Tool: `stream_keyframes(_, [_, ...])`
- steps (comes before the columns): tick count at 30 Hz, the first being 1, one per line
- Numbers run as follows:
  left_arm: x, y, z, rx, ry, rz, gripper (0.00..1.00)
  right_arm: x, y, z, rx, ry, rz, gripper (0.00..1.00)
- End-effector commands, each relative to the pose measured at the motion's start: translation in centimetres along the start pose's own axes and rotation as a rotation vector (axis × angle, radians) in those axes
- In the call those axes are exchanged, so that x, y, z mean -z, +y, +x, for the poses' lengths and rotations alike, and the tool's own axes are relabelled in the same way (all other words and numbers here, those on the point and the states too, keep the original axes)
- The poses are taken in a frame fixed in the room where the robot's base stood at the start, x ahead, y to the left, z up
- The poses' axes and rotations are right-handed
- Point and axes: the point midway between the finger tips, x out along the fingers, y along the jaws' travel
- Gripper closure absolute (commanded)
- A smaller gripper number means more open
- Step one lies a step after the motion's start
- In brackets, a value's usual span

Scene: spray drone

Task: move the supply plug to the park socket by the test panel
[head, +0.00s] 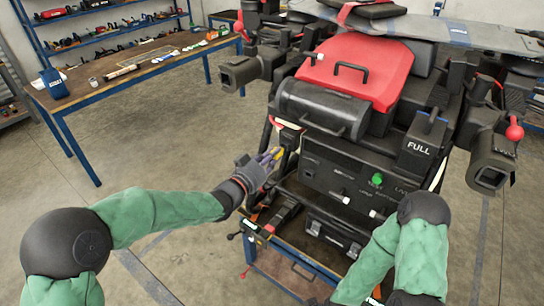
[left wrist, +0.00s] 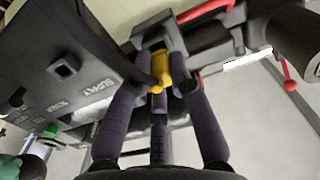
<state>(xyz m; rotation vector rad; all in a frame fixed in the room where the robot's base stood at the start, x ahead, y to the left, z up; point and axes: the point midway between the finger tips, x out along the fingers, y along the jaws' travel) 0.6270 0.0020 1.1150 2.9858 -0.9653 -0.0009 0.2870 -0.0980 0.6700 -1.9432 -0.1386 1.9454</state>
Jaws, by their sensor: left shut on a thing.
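My left gripper (head: 266,166) is shut on the yellow supply plug (head: 276,153), at the left side of the drone's dark panel (head: 330,177). In the left wrist view the fingers (left wrist: 159,88) close around the yellow plug (left wrist: 160,66). The plug's far end is against or just in front of a dark square housing (left wrist: 153,33); I cannot tell whether it is seated in it. A square socket (left wrist: 63,68) shows on the panel to the left, with upside-down lettering beside it. The panel has a green button (head: 376,180) near the word TEST.
The red-topped drone (head: 357,64) fills the right side, with a black cylinder (head: 322,108) above the panel. A blue-edged stand (head: 300,262) is below. A workbench (head: 137,75) stands at the left; the floor between is clear.

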Motion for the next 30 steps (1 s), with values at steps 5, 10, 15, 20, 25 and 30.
stream_keyframes(5, [-0.03, -0.01, 0.0, 0.0, 0.0, 0.0, 1.0, 0.01, 0.02, 0.07, 0.0, 0.0, 0.0, 1.0])
stream_keyframes(10, [-0.08, 0.0, 0.0, 0.0, 0.001, 0.0, 1.0, 0.02, 0.15, 0.41, 0.0, 0.0, 0.0, 1.0])
stream_keyframes(15, [-0.06, 0.0, 0.0, 0.0, 0.0, 0.0, 1.0, 0.02, 0.21, 0.58, 0.0, 0.0, 0.0, 1.0])
stream_keyframes(20, [-0.02, 0.0, 0.0, 0.0, 0.0, 0.0, 1.0, 0.02, 0.19, 0.53, 0.0, 0.0, 0.0, 1.0])
stream_keyframes(25, [-0.04, -0.01, 0.07, 0.0, 0.0, 0.0, 1.0, 0.02, 0.2, 0.56, 0.0, 0.0, 0.0, 1.0])
stream_keyframes(30, [-0.07, 0.0, 0.38, 0.0, 0.0, 0.0, 1.0, 0.03, 0.23, 0.64, 0.0, 0.0, 0.0, 1.0])
